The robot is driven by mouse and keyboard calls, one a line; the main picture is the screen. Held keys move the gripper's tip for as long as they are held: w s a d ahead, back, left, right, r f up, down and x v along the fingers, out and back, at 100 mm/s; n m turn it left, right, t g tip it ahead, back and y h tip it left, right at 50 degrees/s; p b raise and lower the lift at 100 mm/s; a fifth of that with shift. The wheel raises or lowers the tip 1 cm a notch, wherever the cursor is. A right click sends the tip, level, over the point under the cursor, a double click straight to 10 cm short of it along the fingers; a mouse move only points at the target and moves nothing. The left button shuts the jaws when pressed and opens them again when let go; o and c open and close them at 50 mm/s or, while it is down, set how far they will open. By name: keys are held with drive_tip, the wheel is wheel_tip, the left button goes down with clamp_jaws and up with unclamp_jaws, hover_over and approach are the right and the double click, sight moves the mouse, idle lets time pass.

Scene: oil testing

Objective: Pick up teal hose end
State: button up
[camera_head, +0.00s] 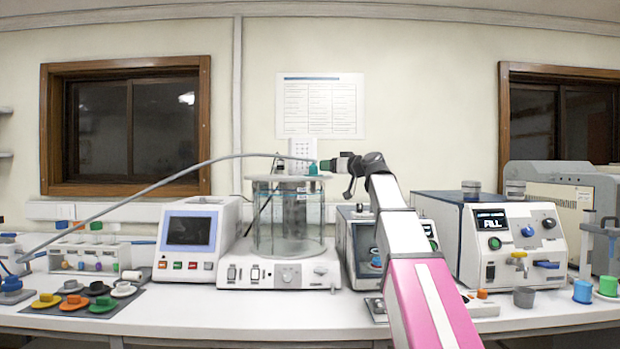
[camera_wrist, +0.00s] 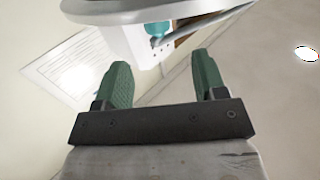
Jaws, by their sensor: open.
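The teal hose end (camera_head: 313,169) sits above the clear glass bath in the head view, at the right end of a long grey hose (camera_head: 200,166). In the wrist view the teal end (camera_wrist: 157,30) shows beyond my fingertips, roughly between them sideways, with the grey hose (camera_wrist: 205,36) running off to the upper right. My gripper (camera_head: 326,165) is just right of the teal end in the head view, pointing left. In the wrist view my gripper (camera_wrist: 162,66) has its two green fingers apart, with nothing between them.
The glass bath (camera_head: 289,225) stands on a white base directly below. A white panel with small holes (camera_head: 303,152) is behind the teal end. A screen unit (camera_head: 189,240) stands left and the FILL machine (camera_head: 497,240) right. A paper sheet (camera_head: 320,104) hangs on the wall.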

sight(313, 166)
drive_tip(key=x, duration=0.9)
drive_tip(key=shift+w+d+f, duration=0.1)
drive_tip(key=shift+w, duration=0.1)
drive_tip(key=c, duration=1.1)
